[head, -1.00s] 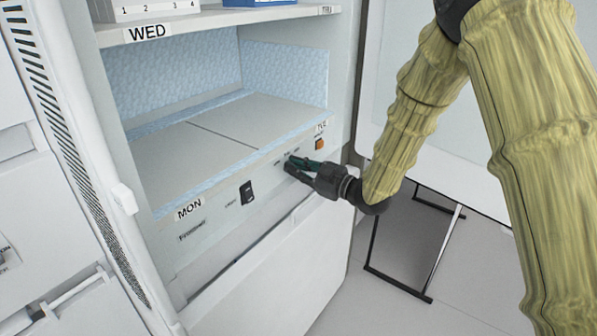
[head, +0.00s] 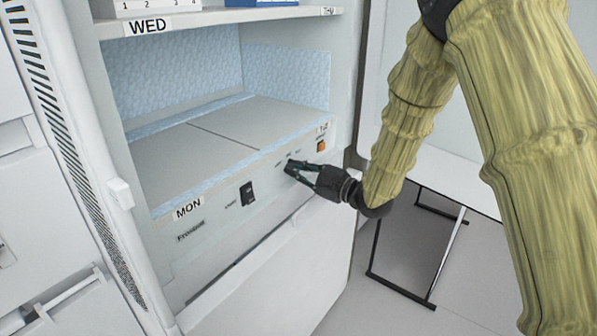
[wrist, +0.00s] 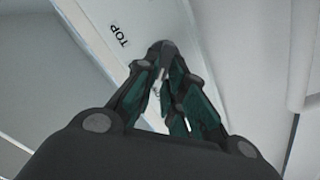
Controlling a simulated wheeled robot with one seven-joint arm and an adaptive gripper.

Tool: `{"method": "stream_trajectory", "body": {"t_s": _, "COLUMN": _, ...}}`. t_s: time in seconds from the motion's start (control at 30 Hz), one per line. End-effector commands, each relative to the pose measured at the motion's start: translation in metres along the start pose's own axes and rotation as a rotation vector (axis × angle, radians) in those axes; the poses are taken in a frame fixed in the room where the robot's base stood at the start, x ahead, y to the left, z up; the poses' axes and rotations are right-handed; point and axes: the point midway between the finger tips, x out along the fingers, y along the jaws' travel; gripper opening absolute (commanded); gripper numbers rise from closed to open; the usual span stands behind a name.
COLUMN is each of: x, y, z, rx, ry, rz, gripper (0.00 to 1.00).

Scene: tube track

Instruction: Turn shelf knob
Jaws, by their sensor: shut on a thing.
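The white shelf front panel (head: 225,205) carries printed labels, a black switch (head: 247,194) and an orange switch (head: 321,146). My gripper (head: 292,168) reaches in from the right and its dark fingertips touch the panel between those two switches. It is shut on the shelf knob, which the fingers hide in the head view. In the wrist view, a dark rounded piece (wrist: 161,48) shows at the fingertips; I cannot tell the knob clearly from the fingers there.
The open grey shelf (head: 190,150) above the panel is empty. An upper shelf (head: 225,18) holds boxes. A white drawer front (head: 280,275) lies below my gripper. A black-framed stand (head: 405,250) is on the floor at right.

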Motion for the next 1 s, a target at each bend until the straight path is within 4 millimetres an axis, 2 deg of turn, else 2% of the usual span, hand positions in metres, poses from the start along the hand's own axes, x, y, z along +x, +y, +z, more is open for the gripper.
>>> {"method": "stream_trajectory", "body": {"t_s": 0.07, "x": 0.0, "y": -0.001, "z": 0.0, "rx": 0.001, "ry": -0.001, "rz": -0.001, "gripper": 0.0}}
{"method": "stream_trajectory", "body": {"t_s": 0.1, "x": 0.0, "y": -0.001, "z": 0.0, "rx": 0.001, "ry": -0.001, "rz": -0.001, "gripper": 0.15}}
{"method": "stream_trajectory", "body": {"t_s": 0.2, "x": 0.0, "y": -0.001, "z": 0.0, "rx": 0.001, "ry": -0.001, "rz": -0.001, "gripper": 0.33}}
{"method": "stream_trajectory", "body": {"t_s": 0.5, "x": 0.0, "y": 0.0, "z": 0.0, "rx": 0.001, "ry": 0.0, "rz": 0.0, "gripper": 0.33}}
{"method": "stream_trajectory", "body": {"t_s": 0.63, "x": -0.006, "y": 0.0, "z": 0.0, "rx": 0.001, "ry": -0.001, "rz": 0.0, "gripper": 0.33}}
{"method": "stream_trajectory", "body": {"t_s": 0.77, "x": -0.022, "y": 0.0, "z": 0.0, "rx": 0.001, "ry": -0.001, "rz": 0.001, "gripper": 0.33}}
{"method": "stream_trajectory", "body": {"t_s": 1.0, "x": -0.067, "y": 0.001, "z": 0.001, "rx": 0.002, "ry": -0.002, "rz": 0.002, "gripper": 0.33}}
